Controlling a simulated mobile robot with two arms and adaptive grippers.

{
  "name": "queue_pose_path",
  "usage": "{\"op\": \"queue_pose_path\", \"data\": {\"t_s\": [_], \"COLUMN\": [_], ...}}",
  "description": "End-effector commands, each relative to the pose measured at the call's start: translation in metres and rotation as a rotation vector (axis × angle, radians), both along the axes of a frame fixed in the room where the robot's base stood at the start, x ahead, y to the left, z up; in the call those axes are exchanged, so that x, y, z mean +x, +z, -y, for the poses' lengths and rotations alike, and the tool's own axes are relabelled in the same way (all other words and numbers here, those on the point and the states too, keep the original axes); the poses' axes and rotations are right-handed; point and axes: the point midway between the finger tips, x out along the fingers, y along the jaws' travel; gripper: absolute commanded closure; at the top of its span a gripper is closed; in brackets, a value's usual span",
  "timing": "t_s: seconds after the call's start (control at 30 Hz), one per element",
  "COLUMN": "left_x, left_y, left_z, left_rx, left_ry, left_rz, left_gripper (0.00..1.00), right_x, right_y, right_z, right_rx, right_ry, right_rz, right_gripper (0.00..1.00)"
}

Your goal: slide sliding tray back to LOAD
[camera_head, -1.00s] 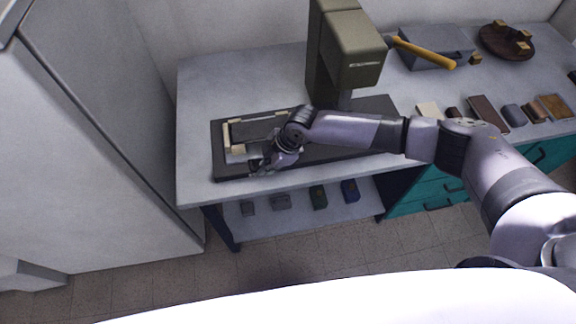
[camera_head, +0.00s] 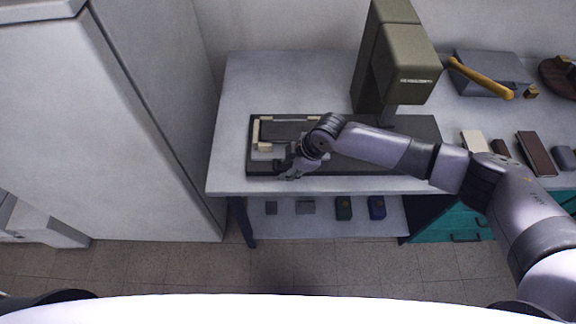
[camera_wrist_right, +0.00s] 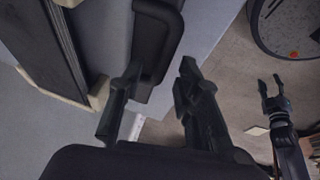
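My left gripper (camera_wrist_right: 272,88) hangs open and empty, away from the table. No LOAD marking is readable.
An olive press (camera_head: 395,65) stands over the base, right of the tray. A grey box (camera_head: 490,72) with a yellow handle (camera_head: 480,78) stands at the back right. Several small blocks lie farther right. A tall light cabinet (camera_head: 130,110) flanks the table's left side.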

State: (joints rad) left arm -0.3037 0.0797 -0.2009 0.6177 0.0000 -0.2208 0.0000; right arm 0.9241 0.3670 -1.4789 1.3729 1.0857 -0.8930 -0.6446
Motion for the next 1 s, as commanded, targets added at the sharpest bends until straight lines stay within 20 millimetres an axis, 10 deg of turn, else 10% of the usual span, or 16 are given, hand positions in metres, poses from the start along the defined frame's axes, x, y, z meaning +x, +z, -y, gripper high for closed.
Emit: {"op": "queue_pose_path", "data": {"t_s": [1.0], "left_x": [0.005], "left_y": [0.000], "left_z": [0.000], "left_rx": [-0.001], "left_ry": [0.001], "left_rz": [0.007], "left_gripper": [0.60], "right_x": [-0.018], "right_y": [0.109], "right_z": [0.048], "right_rx": [0.001], "right_ry": [0.000], "right_rz": [0.000], "right_gripper": [0.69]}}
